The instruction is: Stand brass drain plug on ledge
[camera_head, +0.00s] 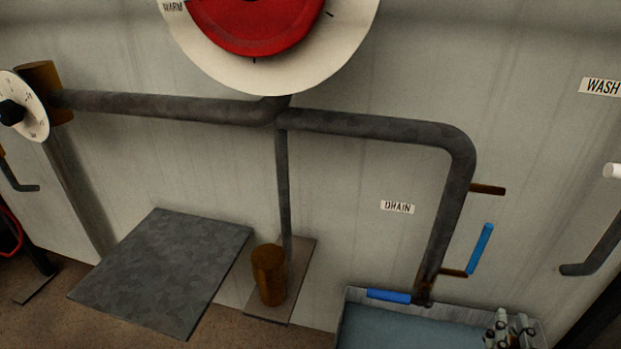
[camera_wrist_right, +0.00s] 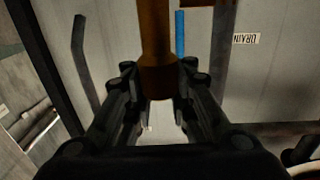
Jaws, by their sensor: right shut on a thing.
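My right gripper (camera_head: 510,330) is at the bottom right of the head view, over the right end of the blue-grey basin (camera_head: 347,312). In the wrist view the right gripper (camera_wrist_right: 157,100) is shut on a brown-gold piece, which looks like the brass drain plug (camera_wrist_right: 156,45). It has a narrower neck and a wider end between the fingers. I cannot make out the held piece in the head view. A brown cylinder (camera_head: 268,275) stands upright on a small grey plate (camera_head: 300,262), which may be the ledge. My left gripper is not in view.
A dark pipe (camera_head: 365,127) runs along the wall and bends down to the basin. A blue handle (camera_head: 481,249) and a blue bar (camera_head: 388,296) are near its lower end. A DRAIN label (camera_head: 397,207) is on the wall. A bare grey plate (camera_head: 165,270) is at left.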

